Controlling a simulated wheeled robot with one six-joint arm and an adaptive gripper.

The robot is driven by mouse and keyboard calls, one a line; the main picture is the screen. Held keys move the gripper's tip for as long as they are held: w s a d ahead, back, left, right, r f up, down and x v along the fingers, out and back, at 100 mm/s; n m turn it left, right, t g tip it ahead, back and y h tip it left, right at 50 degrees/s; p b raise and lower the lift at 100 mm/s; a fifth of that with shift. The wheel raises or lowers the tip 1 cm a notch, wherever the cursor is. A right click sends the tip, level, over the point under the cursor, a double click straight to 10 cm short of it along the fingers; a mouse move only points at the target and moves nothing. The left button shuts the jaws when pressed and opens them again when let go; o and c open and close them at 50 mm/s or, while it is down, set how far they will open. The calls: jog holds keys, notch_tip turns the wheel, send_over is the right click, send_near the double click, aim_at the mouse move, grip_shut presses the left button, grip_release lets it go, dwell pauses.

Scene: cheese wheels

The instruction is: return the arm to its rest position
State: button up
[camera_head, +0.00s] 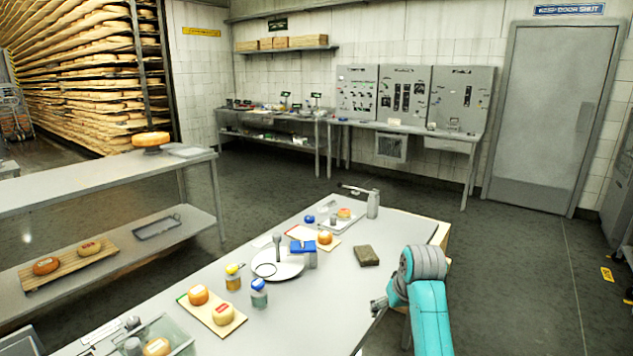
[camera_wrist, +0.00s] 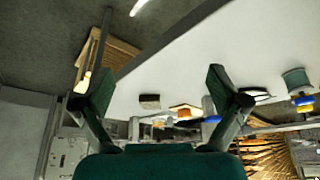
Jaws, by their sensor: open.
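My gripper (camera_wrist: 159,92) is open in the wrist view, with its two green-tipped fingers apart and nothing between them. In the head view my gripper (camera_head: 379,306) is at the right edge of the near table (camera_head: 318,310), partly hidden by my teal arm. The arm is bent, with a grey joint on top. The wrist view looks across the tabletop (camera_wrist: 170,60) at a steep tilt.
The table holds small cheeses, such as one on a board (camera_head: 222,313), a white plate (camera_head: 290,268), a blue-lidded jar (camera_head: 259,295) and a brown block (camera_head: 367,256). A shelf table (camera_head: 90,178) stands left. Open floor (camera_head: 520,270) lies right.

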jog(key=s+f+t, duration=0.2)
jog(key=s+f, duration=0.6)
jog(key=f, duration=0.3)
jog(key=s+f+t, duration=0.1)
jog(key=s+f, duration=0.7)
jog(key=f, duration=0.3)
jog(key=s+f+m+t, duration=0.15)
jog(key=s+f, duration=0.25)
jog(key=s, duration=0.6)
jog(key=s+r+t, duration=0.1)
jog(key=s+r, duration=0.2)
jog(key=s, duration=0.6)
jog(key=s+r+t, duration=0.2)
jog(key=s+r, duration=0.1)
jog(key=s, duration=0.6)
jog(key=s+r+t, duration=0.1)
jog(key=s+r, duration=0.3)
jog(key=s, duration=0.6)
jog(key=s+r+t, duration=0.1)
jog(key=s+r, duration=0.5)
jog(key=r, duration=0.3)
jog(key=shift+s+a+h, duration=0.3)
jog(key=shift+a, duration=0.05)
